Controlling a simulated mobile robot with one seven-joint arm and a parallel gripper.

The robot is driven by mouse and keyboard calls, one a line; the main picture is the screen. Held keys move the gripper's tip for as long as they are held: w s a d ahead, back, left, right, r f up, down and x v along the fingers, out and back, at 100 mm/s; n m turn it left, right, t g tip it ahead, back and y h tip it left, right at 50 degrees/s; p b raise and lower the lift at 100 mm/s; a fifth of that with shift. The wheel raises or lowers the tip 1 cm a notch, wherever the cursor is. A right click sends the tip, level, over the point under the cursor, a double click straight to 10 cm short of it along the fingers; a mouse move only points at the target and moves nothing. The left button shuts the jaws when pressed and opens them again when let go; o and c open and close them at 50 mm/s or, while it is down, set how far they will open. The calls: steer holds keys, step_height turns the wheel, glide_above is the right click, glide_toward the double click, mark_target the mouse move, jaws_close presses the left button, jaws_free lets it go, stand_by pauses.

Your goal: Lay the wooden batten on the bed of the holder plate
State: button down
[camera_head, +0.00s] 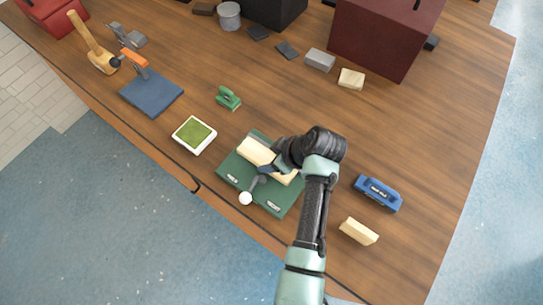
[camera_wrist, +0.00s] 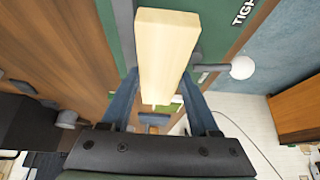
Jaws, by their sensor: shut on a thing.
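The wooden batten (camera_head: 257,152) is a pale, long block over the green holder plate (camera_head: 236,172) in the head view. My gripper (camera_head: 270,168) is shut on the batten's middle and hides part of it. In the wrist view the batten (camera_wrist: 166,45) stands between the two blue fingers of my gripper (camera_wrist: 160,80), with the green holder plate (camera_wrist: 118,28) behind it. A lever with a white ball knob (camera_head: 246,198) sits at the plate's front edge. I cannot tell whether the batten touches the bed.
A white tray with a green pad (camera_head: 194,135) lies left of the plate, and a small green tool (camera_head: 228,98) behind it. A blue tool (camera_head: 378,192) and a loose wood block (camera_head: 359,231) lie to the right. The table's front edge is close to the plate.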

steer(key=shift+f+b, duration=0.45)
steer(key=shift+f, duration=0.1)
steer(key=shift+f, duration=0.1)
steer(key=shift+c, duration=0.6)
jaws_free()
